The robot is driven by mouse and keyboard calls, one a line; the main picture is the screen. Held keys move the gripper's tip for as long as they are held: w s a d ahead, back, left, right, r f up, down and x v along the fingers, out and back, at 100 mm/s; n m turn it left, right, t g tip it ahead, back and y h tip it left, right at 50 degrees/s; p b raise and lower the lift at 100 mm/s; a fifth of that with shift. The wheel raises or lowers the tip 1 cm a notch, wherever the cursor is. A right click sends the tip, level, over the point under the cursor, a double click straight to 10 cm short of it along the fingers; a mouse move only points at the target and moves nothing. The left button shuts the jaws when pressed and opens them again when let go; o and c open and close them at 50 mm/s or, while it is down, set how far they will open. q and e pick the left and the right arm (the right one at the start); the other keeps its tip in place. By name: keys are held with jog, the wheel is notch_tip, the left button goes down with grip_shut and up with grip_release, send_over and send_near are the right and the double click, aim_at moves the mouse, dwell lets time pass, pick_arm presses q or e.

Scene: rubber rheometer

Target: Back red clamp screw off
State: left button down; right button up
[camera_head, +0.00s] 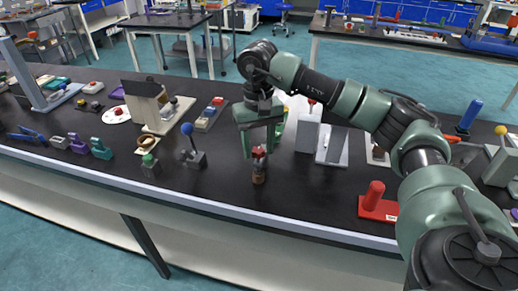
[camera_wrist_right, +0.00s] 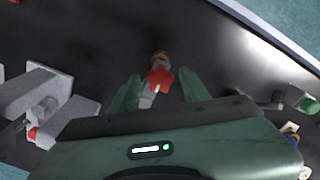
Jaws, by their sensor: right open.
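The red clamp screw (camera_head: 258,152) has a star-shaped red knob. It sits on top of a small stand with a brown-orange lower part (camera_head: 259,175) on the black bench. In the right wrist view the red knob (camera_wrist_right: 158,78) lies between the fingertips, with a pale grey part below it and an orange-brown ring (camera_wrist_right: 160,56) beyond it. My right gripper (camera_head: 263,149) points down over the knob and is open, one finger on each side. In the wrist view its fingers (camera_wrist_right: 159,82) show gaps to the knob. My left gripper is not in view.
A blue-ball lever (camera_head: 188,129) and a green-knobbed block (camera_head: 149,160) stand to the left. Grey blocks (camera_head: 307,135) stand behind to the right. A red handle on a red base (camera_head: 374,196) is at the right. The bench's front edge (camera_head: 230,205) is close; bare bench lies between.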

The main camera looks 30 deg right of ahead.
jog(key=m, duration=0.6)
jog(key=shift+p, duration=0.3)
jog(key=m, duration=0.7)
jog(key=shift+p, duration=0.3)
grip_shut()
jog(key=n, duration=0.3)
jog(key=shift+b, duration=0.4)
jog(key=shift+n, duration=0.9)
jog(key=n, duration=0.4)
jog(key=shift+b, duration=0.35)
jog(key=shift+n, duration=0.3)
